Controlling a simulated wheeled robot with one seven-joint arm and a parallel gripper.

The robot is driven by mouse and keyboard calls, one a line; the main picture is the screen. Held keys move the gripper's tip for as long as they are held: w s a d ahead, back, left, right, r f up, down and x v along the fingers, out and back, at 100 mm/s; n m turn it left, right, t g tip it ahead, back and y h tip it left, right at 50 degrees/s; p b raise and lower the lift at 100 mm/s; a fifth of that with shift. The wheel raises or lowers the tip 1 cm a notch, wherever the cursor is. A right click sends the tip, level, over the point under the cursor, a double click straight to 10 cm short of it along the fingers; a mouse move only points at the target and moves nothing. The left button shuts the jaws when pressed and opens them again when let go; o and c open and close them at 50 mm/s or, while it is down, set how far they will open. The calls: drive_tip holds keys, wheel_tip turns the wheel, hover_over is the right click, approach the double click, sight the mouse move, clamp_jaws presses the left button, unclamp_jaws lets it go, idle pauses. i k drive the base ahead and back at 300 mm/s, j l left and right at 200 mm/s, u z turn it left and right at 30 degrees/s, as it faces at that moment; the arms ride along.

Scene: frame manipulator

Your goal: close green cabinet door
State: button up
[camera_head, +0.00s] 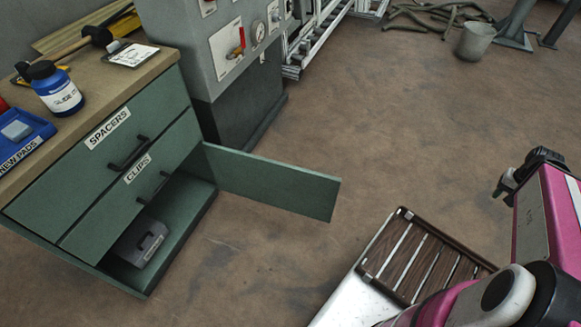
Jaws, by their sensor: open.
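The green cabinet (100,195) stands at the left, with two drawer fronts labelled SPACERS and CLIPS. Its green door (272,183) stands wide open. The door is hinged at the cabinet's right side and reaches out over the floor to the right. The compartment below the drawers is exposed, and a dark grey case (138,243) sits inside it. My gripper (519,172) shows as black parts at the end of my pink arm, at the right. It is open, empty and well apart from the door.
The cabinet top holds a blue bottle (55,92), a blue tray (20,135) and a hammer (75,45). A grey machine (235,60) stands just behind the door. A bucket (475,41) is at the back right. The brown floor beyond the door is clear.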

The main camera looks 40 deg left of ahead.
sight(312, 194)
drive_tip(key=i+l, duration=0.1)
drive_tip(key=i, duration=0.55)
drive_tip(key=i+u, duration=0.25)
drive_tip(key=u, duration=0.15)
drive_tip(key=i+u, duration=0.35)
drive_tip(key=i+l+u, duration=0.1)
drive_tip(key=u, duration=0.3)
drive_tip(key=i+l+u, duration=0.2)
drive_tip(key=u, duration=0.2)
drive_tip(key=i+l+u, duration=0.1)
drive_tip(key=u, duration=0.4)
drive_tip(key=i+l+u, duration=0.15)
drive_tip(key=u, duration=0.3)
drive_tip(key=i+l+u, duration=0.15)
drive_tip(key=u, duration=0.35)
drive_tip(key=i+l+u, duration=0.1)
drive_tip(key=l+u, duration=0.2)
drive_tip(key=u, duration=0.15)
drive_tip(key=i+l+u, duration=0.1)
drive_tip(key=u, duration=0.3)
drive_tip(key=l+u, duration=0.35)
drive_tip(key=i+l+u, duration=0.1)
drive_tip(key=l+u, duration=0.15)
drive_tip(key=u, duration=0.15)
drive_tip(key=k+j+u, duration=0.1)
drive_tip(key=k, duration=0.15)
drive_tip(key=k+j+u, duration=0.1)
drive_tip(key=k, duration=0.2)
